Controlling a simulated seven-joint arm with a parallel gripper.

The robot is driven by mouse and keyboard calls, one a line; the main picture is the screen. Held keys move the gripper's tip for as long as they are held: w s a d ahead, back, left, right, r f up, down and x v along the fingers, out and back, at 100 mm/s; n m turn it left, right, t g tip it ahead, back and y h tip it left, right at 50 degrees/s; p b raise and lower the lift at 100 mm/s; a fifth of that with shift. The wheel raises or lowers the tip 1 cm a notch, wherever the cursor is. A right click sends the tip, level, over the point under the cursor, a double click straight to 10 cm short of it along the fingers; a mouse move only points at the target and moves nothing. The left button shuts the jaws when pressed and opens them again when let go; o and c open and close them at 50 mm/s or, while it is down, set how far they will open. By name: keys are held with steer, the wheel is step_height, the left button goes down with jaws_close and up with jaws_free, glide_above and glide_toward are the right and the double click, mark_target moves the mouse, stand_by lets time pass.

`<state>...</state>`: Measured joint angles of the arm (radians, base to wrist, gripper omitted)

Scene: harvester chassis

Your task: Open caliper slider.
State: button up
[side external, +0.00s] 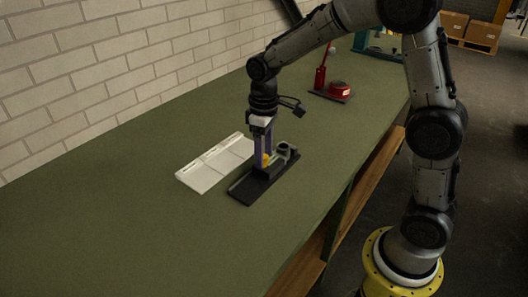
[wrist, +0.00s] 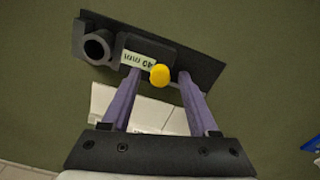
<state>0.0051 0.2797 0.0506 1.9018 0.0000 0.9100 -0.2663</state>
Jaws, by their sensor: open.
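The caliper (side external: 250,187) is a dark flat base lying on the green bench, with a grey ring-shaped part (side external: 287,150) at its far end. In the wrist view the dark base (wrist: 205,68) carries the ring (wrist: 98,47), a block with a "40 mm" label (wrist: 136,60) and a round yellow knob (wrist: 159,75). My gripper (side external: 264,163) points down over the base. In the wrist view its two purple fingers (wrist: 160,78) are apart, one on each side of the yellow knob. Whether either finger touches the knob or block is unclear.
A white panel (side external: 205,172) lies on the bench left of the caliper. A red device on a dark base (side external: 333,91) and a teal device (side external: 372,48) stand further back. A brick wall (side external: 90,60) runs along the left. The near bench is clear.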

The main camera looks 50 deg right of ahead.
jaws_close()
stand_by(0.4)
stand_by(1.1)
